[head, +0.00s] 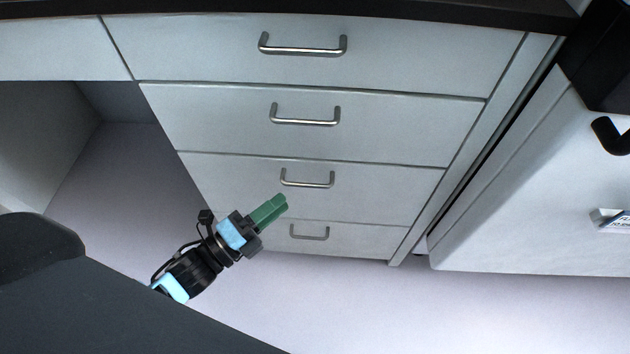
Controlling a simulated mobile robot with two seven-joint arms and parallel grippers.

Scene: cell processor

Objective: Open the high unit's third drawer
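The high unit is a white stack of several drawers, all closed flush. Its third drawer from the top (380,180) has a silver bar handle (307,184) at the middle of its front. My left gripper (284,200), with green fingers, is just below and left of that handle in the head view, pointing up and right. It seems apart from the handle and holds nothing that I can see. The fingers overlap in this view, so their gap does not show. They cover a little of the third drawer's lower left. My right gripper is out of view.
A dark worktop edge (400,12) overhangs the drawers. The lowest drawer's handle (309,233) is close to my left gripper. A white appliance (540,190) with a black handle (611,136) stands at the right. The floor (340,300) in front is clear, and an open recess (100,165) lies left.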

